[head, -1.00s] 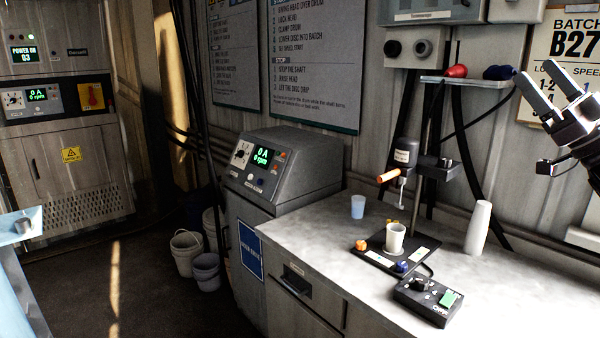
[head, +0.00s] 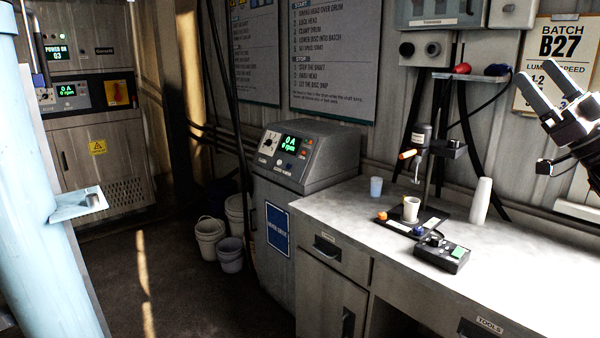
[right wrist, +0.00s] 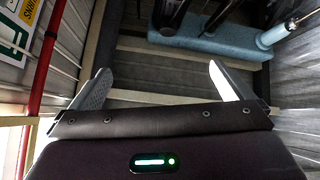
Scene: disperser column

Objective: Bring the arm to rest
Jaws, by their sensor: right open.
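My right gripper (head: 535,95) is at the upper right of the head view, raised in front of the wall and above the right part of the bench. Its two fingers are spread apart with nothing between them. In the right wrist view the fingers (right wrist: 162,85) also stand wide apart and empty. My left gripper does not show. A small stirrer (head: 422,145) with an orange handle stands on the bench (head: 520,265). A white cup (head: 411,208) sits on its dark base, below the stirrer head.
A control box (head: 441,252) with a green button lies at the bench front. A blue cup (head: 376,187) and a white cup stack (head: 481,200) stand nearby. A grey console (head: 305,155) is left of the bench. Buckets (head: 209,238) stand on the floor. A light blue column (head: 40,190) is at left.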

